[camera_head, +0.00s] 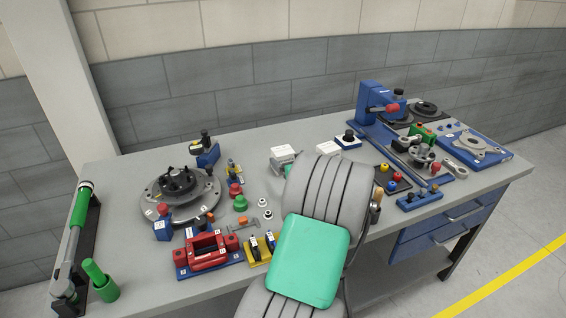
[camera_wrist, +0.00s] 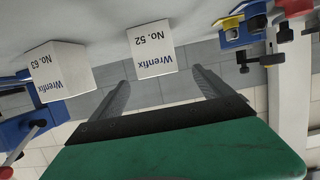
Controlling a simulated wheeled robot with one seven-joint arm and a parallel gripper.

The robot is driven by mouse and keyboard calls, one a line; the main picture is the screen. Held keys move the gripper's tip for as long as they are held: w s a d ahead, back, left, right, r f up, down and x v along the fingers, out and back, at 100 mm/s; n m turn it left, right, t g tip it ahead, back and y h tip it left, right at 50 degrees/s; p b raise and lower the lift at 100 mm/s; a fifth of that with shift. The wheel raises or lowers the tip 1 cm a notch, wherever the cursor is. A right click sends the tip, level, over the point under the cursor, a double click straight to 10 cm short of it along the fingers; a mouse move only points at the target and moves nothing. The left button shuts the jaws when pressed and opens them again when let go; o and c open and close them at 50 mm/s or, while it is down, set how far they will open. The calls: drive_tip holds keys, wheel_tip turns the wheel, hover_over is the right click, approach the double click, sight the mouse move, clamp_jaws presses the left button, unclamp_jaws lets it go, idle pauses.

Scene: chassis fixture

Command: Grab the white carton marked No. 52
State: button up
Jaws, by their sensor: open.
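The white carton marked No. 52 (camera_wrist: 152,50) shows its "Wrenfix No. 52" face in the wrist view, at upper centre. My gripper (camera_wrist: 160,77) is open, with one finger on each side below the carton in the picture. The carton lies in line with the gap, and I see no contact. In the head view, two white cartons stand on the bench behind my arm; by the layout, the left one (camera_head: 283,152) appears to be No. 52. Its label is unreadable there.
A similar white carton marked No. 63 (camera_wrist: 61,72) stands to the left in the wrist view, close to the target. The bench (camera_head: 120,182) holds a round flange (camera_head: 158,197) and a blue press (camera_head: 372,98).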

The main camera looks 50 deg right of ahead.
sight(283, 150)
drive_tip(key=p+x, duration=0.2)
drive_tip(key=x, duration=0.5)
drive_tip(key=shift+w+d+f, duration=0.1)
drive_tip(key=shift+w+d, duration=0.1)
drive_tip(key=shift+d, duration=0.05)
drive_tip(key=shift+c, duration=0.2)
drive_tip(key=c, duration=1.8)
drive_tip(key=shift+c, duration=0.3)
